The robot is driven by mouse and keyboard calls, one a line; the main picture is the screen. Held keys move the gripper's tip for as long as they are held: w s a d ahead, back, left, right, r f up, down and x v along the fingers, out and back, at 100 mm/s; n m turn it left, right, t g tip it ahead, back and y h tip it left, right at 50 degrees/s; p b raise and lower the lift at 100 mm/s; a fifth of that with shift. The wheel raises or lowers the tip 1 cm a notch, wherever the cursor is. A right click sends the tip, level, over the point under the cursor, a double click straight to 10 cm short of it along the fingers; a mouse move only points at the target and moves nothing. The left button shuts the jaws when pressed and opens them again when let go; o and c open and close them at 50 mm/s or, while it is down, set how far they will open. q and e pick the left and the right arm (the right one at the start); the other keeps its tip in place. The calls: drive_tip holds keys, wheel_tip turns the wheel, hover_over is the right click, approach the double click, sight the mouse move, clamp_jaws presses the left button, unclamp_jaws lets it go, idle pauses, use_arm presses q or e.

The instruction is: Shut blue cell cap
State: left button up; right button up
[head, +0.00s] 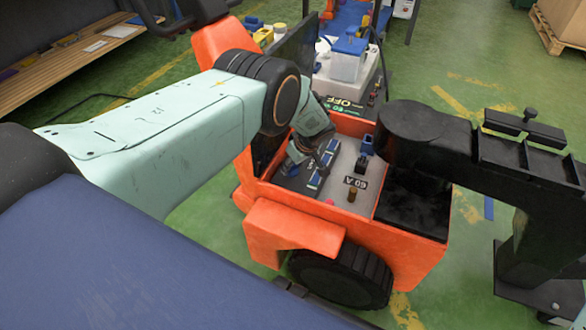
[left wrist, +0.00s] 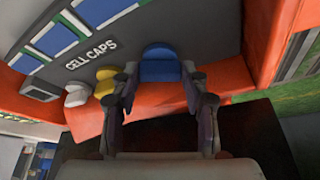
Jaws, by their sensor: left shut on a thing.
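The blue cell cap (left wrist: 160,64) shows in the left wrist view, upright at the end of a row beside the "CELL CAPS" label (left wrist: 90,54). My left gripper (left wrist: 163,86) has one finger on each side of it and is shut on it. In the head view my left gripper (head: 298,154) reaches down into the orange cart (head: 292,232), at the left of its grey panel (head: 345,165). The cap is hidden there behind my gripper and arm. My right gripper is not in view.
A yellow cap (left wrist: 105,80) and a white cap (left wrist: 76,95) stand left of the blue one. Blue cells (left wrist: 98,10) lie in the panel. A blue-topped switch (head: 367,145) stands on the panel. A clear box with a blue lid (head: 349,45) is behind the cart.

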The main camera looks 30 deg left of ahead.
use_arm(q)
drive_tip(key=shift+w+f+n+g+b, duration=0.1)
drive_tip(key=shift+n+g+b, duration=0.2)
drive_tip(key=shift+n+b, duration=0.5)
drive_tip(key=shift+n+g, duration=0.4)
drive_tip(key=shift+n, duration=0.7)
drive_tip(key=shift+n+g+y, duration=0.3)
drive_tip(key=shift+n+g, duration=0.1)
drive_tip(key=shift+n, duration=0.4)
drive_tip(key=o, duration=0.9)
drive_tip(key=shift+w+r, duration=0.1)
drive_tip(key=shift+r, duration=0.1)
drive_tip(key=shift+w+d+r, duration=0.1)
drive_tip(key=shift+d+r, duration=0.15)
drive_tip(key=shift+r, duration=0.2)
drive_tip(key=v, duration=1)
drive_tip(key=shift+d+r, duration=0.1)
drive_tip(key=shift+r, duration=0.3)
drive_tip(key=shift+s, duration=0.2)
